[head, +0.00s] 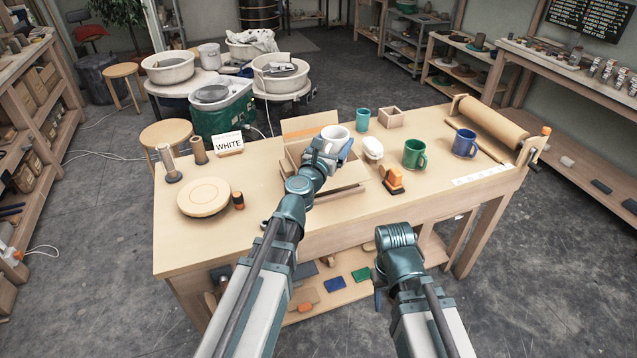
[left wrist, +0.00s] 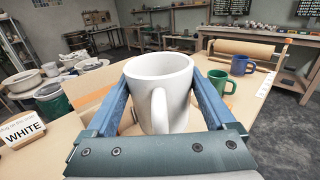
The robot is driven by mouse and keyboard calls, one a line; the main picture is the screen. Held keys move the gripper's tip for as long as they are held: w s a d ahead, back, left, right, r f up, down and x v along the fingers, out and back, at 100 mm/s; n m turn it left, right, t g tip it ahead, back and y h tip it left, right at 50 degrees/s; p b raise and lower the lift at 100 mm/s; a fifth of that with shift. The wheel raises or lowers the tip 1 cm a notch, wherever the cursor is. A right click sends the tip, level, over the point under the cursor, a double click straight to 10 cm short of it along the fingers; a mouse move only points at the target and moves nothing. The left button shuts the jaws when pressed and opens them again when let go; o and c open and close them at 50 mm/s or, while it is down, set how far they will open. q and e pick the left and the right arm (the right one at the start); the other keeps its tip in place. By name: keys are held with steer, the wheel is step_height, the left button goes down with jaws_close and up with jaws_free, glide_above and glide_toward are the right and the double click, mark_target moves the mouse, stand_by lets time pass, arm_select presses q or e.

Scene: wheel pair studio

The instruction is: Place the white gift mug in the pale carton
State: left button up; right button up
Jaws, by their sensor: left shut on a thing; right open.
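The white mug (left wrist: 160,90) is upright between the fingers of my left gripper (left wrist: 160,110), which is shut on it; its handle faces the wrist camera. In the head view the mug (head: 336,133) and left gripper (head: 335,148) are over the open pale carton (head: 347,190), seemingly above its rim. The carton's flaps are spread, and my arm and the mug hide much of its inside. My right gripper (head: 379,292) hangs low in front of the table edge, open, apart from the objects, with its fingers mostly hidden.
A WHITE sign (head: 229,142) stands left of the carton. Right of the carton are an orange tape dispenser (head: 394,181), green mug (head: 414,154), blue mug (head: 464,143) and teal cup (head: 362,119). The table's front left is clear.

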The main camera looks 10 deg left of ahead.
arm_select(q)
steer(key=w+d, duration=0.2)
steer(key=d, duration=0.4)
steer(key=w+a+f+b, duration=0.1)
steer(key=w+a, duration=0.3)
steer(key=a, duration=1)
steer(key=shift+a+f+h, duration=0.15)
steer(key=shift+f+h, duration=0.1)
steer(key=shift+h, duration=0.05)
steer(key=shift+w+a, duration=0.1)
steer(key=shift+a, duration=0.05)
steer(key=f+b, duration=0.1)
steer(key=b, duration=0.1)
steer(key=a+f+b, duration=0.1)
steer(key=f+b, duration=0.1)
steer(key=shift+w+f, duration=0.1)
steer(key=shift+f, duration=0.2)
steer(key=shift+f, duration=0.1)
